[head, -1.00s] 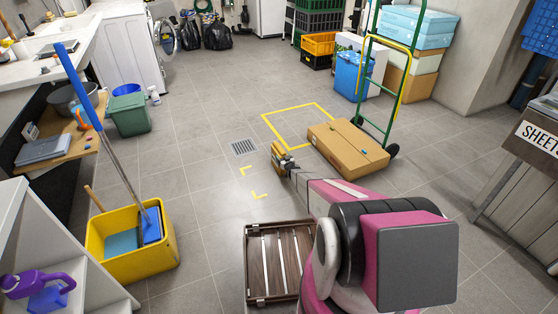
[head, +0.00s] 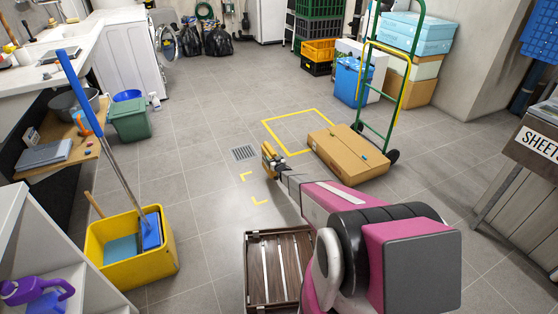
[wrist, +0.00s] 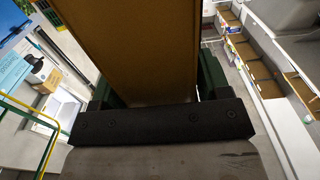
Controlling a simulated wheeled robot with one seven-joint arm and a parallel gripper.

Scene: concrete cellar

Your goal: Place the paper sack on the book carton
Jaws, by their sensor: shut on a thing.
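My gripper (head: 274,165) is shut on a brown paper sack (head: 267,156), above the floor and left of the carton. In the wrist view the sack (wrist: 140,45) fills the space between the dark green fingers of my gripper (wrist: 155,85), and its far end is out of frame. The book carton (head: 345,154) is a flat, closed cardboard box lying at the foot of a green hand truck (head: 379,140). The top of the carton looks mostly bare, with a small blue spot. The sack and the carton are apart.
A yellow floor outline (head: 297,112) lies behind the carton, and a floor drain (head: 244,152) is left of the sack. A slatted wooden crate (head: 250,265) stands near my base. A yellow mop bucket (head: 130,262) is at left. The middle floor is clear.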

